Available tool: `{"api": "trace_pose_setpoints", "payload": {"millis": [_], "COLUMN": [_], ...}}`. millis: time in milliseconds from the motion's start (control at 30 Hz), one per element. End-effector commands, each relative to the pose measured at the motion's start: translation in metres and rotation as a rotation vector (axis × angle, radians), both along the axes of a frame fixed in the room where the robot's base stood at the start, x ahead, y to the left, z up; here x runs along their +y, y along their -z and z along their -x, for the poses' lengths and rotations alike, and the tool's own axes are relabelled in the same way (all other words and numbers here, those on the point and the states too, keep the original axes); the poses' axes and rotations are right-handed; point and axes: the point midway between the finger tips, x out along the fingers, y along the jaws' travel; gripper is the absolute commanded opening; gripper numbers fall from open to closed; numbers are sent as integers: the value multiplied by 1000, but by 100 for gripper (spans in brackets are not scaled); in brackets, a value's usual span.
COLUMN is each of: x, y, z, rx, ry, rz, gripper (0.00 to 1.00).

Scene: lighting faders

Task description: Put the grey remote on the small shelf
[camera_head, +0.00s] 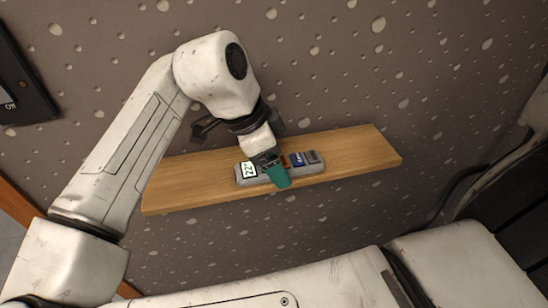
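The grey remote (308,169) appears at the middle of the small wooden shelf (362,148), lengthwise along it. It has a pale display with dark digits at its left end and small orange, blue and grey parts to the right. My gripper (273,170) reaches down over the remote's middle. One teal fingertip shows on the near side of the remote, overlapping its front edge. The other fingertip is hidden, so I cannot tell whether the fingers are closed on the remote. I also cannot tell whether the remote touches the shelf.
The shelf is bare to the left and right of the remote. Behind it is a brown wall with pale specks. A dark panel (22,85) is on the wall at the far left. A dark cable (470,178) runs at the right.

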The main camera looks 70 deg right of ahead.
Motion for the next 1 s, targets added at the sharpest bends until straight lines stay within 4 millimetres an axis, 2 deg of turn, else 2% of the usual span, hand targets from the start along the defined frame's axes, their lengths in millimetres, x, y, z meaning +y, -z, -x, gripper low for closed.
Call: {"api": "trace_pose_setpoints", "payload": {"millis": [233,367,800,1000], "x": [0,3,23,27], "y": [-2,-15,-92,-109], "z": [-1,-6,-30,-36], "rx": [-1,-2,-2,0], "ry": [0,-2,0,0], "rz": [0,1,1,0], "gripper": [78,78,78,78]}}
